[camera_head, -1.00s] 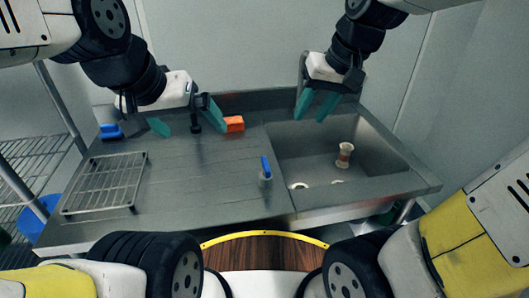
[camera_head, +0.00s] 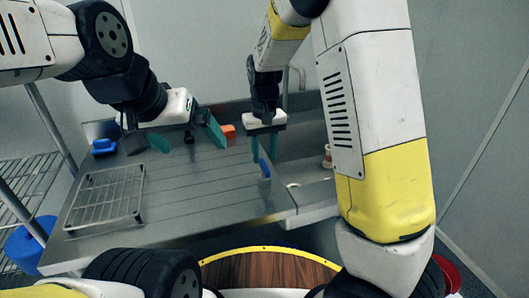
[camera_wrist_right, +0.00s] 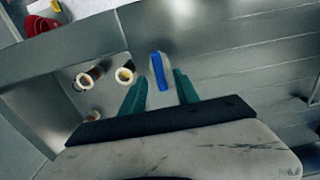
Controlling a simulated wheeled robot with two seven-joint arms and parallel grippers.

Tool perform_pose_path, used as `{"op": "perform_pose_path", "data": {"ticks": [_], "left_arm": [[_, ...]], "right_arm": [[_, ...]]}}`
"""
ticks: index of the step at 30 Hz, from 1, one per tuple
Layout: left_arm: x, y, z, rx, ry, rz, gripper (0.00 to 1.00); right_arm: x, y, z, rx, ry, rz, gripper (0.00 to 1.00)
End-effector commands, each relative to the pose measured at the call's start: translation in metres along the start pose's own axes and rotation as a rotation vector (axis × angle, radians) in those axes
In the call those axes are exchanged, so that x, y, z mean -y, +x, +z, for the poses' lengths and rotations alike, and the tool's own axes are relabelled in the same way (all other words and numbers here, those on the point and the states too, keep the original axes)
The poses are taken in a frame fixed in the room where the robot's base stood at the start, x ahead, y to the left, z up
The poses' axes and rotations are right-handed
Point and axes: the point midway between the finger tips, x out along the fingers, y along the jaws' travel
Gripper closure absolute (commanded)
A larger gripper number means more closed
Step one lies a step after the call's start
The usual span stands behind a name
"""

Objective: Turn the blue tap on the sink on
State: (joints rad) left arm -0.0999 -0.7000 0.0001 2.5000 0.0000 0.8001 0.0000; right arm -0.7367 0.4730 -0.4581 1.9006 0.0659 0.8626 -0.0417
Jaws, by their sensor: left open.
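The blue tap (camera_head: 264,170) stands on the steel counter, left of the sink basin (camera_head: 315,192); my right arm hides much of the basin. My right gripper (camera_head: 265,160) is open, fingers pointing down, at the tap. In the right wrist view the blue tap handle (camera_wrist_right: 159,71) shows between the two fingertips (camera_wrist_right: 161,77), with a gap on each side. I cannot tell how far down the fingers reach beside it. My left gripper (camera_head: 190,142) is open and empty above the back left of the counter.
A wire rack (camera_head: 107,195) lies on the counter's left. An orange block (camera_head: 228,131) and a blue object (camera_head: 103,147) sit at the back. A small hourglass-shaped item (camera_head: 327,157) is partly hidden in the sink. The counter between rack and tap is clear.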

Motion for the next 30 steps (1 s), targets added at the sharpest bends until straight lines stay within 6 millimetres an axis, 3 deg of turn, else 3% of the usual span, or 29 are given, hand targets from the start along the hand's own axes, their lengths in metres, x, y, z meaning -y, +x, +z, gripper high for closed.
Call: {"op": "perform_pose_path", "data": {"ticks": [7, 17, 23, 30], "left_arm": [[0.0, 0.0, 0.0, 0.0, 0.0, 0.0, 0.0], [0.0, 0.0, 0.0, 0.0, 0.0, 0.0, 0.0], [0.0, 0.0, 0.0, 0.0, 0.0, 0.0, 0.0], [0.0, 0.0, 0.0, 0.0, 0.0, 0.0, 0.0]], "right_arm": [[0.0, 0.031, 0.001, 0.002, 0.001, 0.0, 0.63], [0.0, 0.035, 0.001, 0.0, 0.002, -0.001, 0.63], [0.0, 0.035, 0.0, 0.0, 0.001, -0.001, 1.0], [0.0, 0.035, 0.0, 0.0, 0.004, -0.001, 1.0]]}}
